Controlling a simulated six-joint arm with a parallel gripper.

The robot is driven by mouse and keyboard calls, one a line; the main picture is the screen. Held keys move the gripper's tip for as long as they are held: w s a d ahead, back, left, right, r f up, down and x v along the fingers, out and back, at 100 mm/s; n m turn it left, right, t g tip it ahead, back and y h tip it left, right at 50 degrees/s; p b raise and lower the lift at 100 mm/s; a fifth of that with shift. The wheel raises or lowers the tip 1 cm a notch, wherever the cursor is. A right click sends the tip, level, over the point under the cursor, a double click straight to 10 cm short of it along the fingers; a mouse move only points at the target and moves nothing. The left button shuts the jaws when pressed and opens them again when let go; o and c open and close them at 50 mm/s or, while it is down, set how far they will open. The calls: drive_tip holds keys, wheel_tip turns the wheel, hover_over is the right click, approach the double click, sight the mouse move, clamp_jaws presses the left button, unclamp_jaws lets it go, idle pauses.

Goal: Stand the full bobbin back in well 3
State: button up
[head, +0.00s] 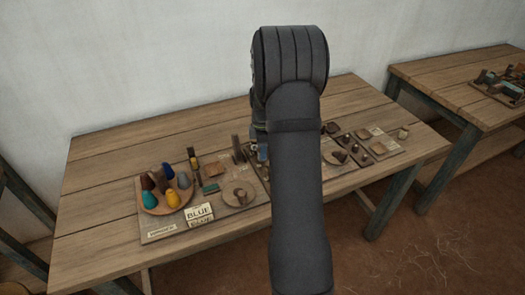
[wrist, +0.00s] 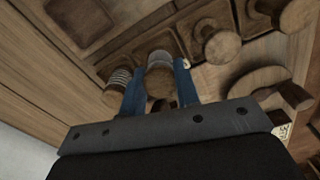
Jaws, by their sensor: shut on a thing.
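In the wrist view, my gripper (wrist: 158,88) has its blue fingers shut on a bobbin (wrist: 160,73) with a round wooden end and a pale grey winding behind it. The bobbin is over or in a dark wooden rack (wrist: 135,42) with square recesses; I cannot tell whether its far end touches the rack. Well numbers are not readable. In the head view, my arm covers most of the rack, and only a bit of my gripper (head: 262,151) shows beside it. The held bobbin cannot be made out there.
A second bobbin with a striped winding (wrist: 118,82) stands close to the left finger. Wooden bobbins or pegs (wrist: 220,44) stand to the right in the wrist view. In the head view, a plate of coloured cones (head: 153,203) and a BLUE sign (head: 199,212) lie left. The table's back left is clear.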

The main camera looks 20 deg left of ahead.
drive_tip(key=shift+f, duration=0.45)
drive_tip(key=shift+f, duration=0.15)
drive_tip(key=o, duration=1)
drive_tip(key=shift+o, duration=0.2)
wheel_tip(320, 180, up, 12)
